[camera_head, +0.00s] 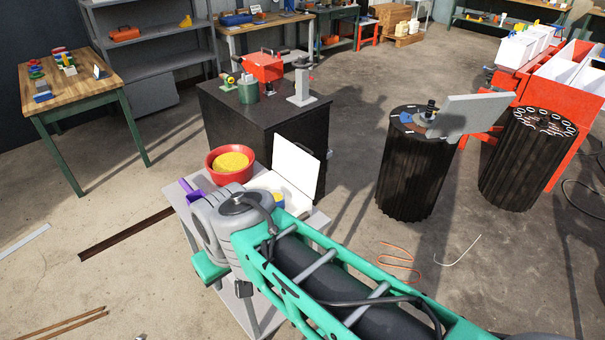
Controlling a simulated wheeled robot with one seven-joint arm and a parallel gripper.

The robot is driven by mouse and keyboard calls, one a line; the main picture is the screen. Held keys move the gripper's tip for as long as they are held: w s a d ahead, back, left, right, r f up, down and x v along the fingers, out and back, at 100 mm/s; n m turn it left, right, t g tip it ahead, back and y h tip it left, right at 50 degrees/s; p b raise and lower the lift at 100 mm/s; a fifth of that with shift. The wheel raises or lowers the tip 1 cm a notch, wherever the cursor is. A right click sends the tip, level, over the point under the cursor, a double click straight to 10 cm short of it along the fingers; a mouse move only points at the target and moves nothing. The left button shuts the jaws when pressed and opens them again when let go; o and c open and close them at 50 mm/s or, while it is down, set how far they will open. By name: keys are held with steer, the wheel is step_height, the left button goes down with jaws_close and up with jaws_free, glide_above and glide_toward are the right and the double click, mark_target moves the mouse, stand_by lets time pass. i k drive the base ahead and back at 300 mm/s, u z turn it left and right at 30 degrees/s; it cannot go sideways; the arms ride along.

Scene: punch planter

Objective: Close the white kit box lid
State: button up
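The white kit box lid (297,172) stands raised and leans slightly back, in the middle of the view. The white box body (270,181) sits below it on a light grey stand (178,202). A small yellow and blue item (278,200) shows at the box, partly hidden by my arm. My green and grey arm reaches from the lower right to the stand. My gripper is hidden or too unclear behind the arm's grey joint, so its fingers do not show.
A red bowl of yellow grains (230,163) and a purple scoop (192,190) are on the stand left of the box. A black cabinet (262,130) with tools stands close behind. Dark ribbed drums (412,170) stand to the right. The floor between is mostly clear, with an orange cord (398,258).

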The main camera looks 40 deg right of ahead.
mark_target(296, 164)
steer(key=u, duration=3)
steer(key=k, duration=2.85)
steer(key=z, duration=1.95)
